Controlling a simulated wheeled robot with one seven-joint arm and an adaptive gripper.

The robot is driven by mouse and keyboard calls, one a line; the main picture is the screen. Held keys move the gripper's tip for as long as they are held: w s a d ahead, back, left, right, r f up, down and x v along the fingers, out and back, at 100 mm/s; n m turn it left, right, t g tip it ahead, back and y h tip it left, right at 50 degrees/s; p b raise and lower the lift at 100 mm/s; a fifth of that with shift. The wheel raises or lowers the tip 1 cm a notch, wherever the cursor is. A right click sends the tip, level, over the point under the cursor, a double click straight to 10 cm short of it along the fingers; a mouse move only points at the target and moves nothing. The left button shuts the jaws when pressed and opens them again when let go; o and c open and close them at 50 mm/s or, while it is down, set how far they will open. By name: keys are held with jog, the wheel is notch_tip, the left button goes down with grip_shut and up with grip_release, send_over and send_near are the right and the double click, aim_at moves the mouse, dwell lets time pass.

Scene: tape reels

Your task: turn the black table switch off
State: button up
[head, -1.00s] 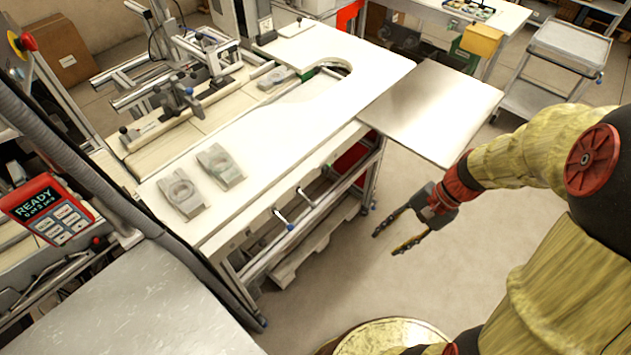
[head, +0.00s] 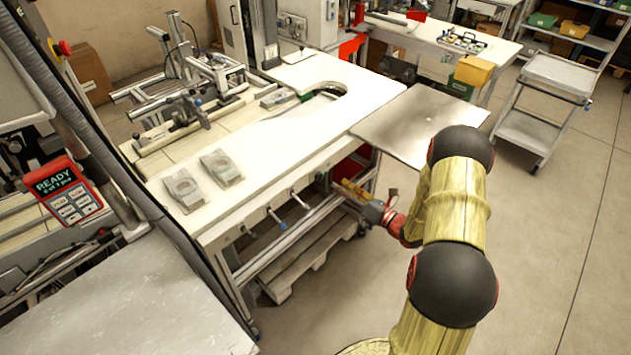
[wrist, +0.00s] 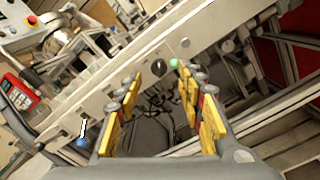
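The black switch (wrist: 159,66) is a small round knob on the pale front rail of the white table. In the wrist view it sits beyond and between my fingertips, with a green lamp (wrist: 174,62) just to its right. My gripper (wrist: 160,74) is open, its yellow-padded fingers spread apart with nothing between them. In the head view my gripper (head: 350,188) is at the table's front side, near the right end of the rail. The switch is too small to make out clearly there. I cannot tell the knob's exact turn or whether my fingertips touch it.
The white table (head: 300,120) carries two grey fixtures (head: 183,190) near its front left. Levers with blue tips (head: 275,217) stick out from the front rail. A metal plate (head: 415,125) extends at the right. A red handheld panel (head: 65,192) reads READY.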

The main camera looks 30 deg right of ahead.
aim_at(323, 175)
jog(key=shift+b+x, duration=0.85)
jog(key=shift+x, duration=3.05)
jog(key=shift+c, duration=1.4)
grip_shut()
